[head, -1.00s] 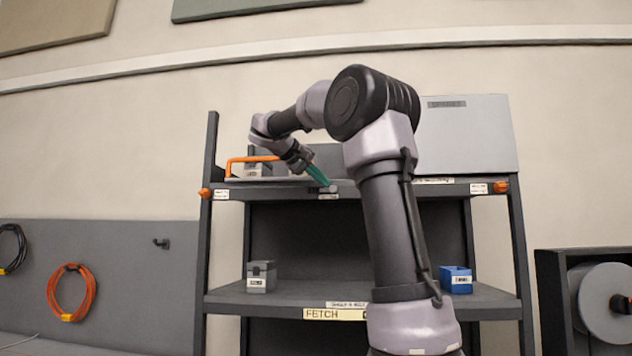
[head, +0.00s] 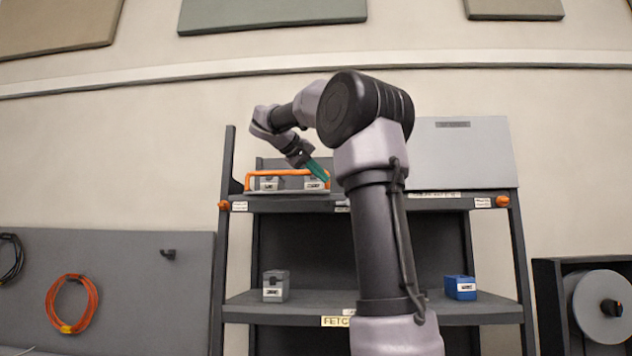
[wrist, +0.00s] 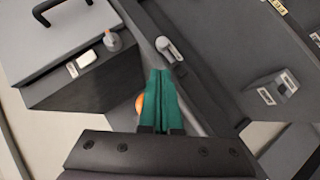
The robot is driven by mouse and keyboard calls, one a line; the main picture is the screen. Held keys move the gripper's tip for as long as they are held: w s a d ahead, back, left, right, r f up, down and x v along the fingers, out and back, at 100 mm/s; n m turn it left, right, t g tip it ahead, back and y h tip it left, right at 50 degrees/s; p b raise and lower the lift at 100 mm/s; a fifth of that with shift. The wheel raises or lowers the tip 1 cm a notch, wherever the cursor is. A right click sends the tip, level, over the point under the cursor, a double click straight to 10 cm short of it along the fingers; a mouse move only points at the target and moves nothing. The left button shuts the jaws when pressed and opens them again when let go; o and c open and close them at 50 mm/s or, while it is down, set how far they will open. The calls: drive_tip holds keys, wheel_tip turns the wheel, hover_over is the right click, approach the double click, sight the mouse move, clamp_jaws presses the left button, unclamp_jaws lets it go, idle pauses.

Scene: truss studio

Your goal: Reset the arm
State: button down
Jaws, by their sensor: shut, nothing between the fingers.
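My arm rises in front of the shelf unit in the head view and bends over to the left at the top. My gripper (head: 318,170) has teal fingers and points down to the right, in front of the upper shelf (head: 385,203). In the wrist view my gripper (wrist: 160,75) shows its teal fingers side by side, closed together with nothing between them. The fingers appear near the upper shelf and its orange handle (head: 283,172); whether they touch anything cannot be told.
Grey boxes (head: 268,183) sit on the upper shelf by the orange handle. On the lower shelf are a grey box (head: 275,286) and a blue box (head: 460,287). An orange cable coil (head: 72,304) hangs at left; a reel (head: 598,306) stands at right.

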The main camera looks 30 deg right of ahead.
drive_tip(key=shift+a, duration=0.15)
idle(0.3)
drive_tip(key=s+a+f+t+y, duration=0.1)
drive_tip(key=s+a+f+y, duration=0.3)
drive_tip(key=s+a+f, duration=0.3)
drive_tip(key=s+a+f+m+t+y, duration=0.1)
drive_tip(key=s+a+f+y, duration=0.4)
drive_tip(key=f, duration=1)
drive_tip(key=s+a+f+t+y, duration=0.1)
drive_tip(key=s+a+f+y, duration=0.4)
drive_tip(key=s+a+f, duration=0.5)
drive_tip(key=shift+f+m, duration=0.4)
drive_tip(key=shift+f, duration=0.05)
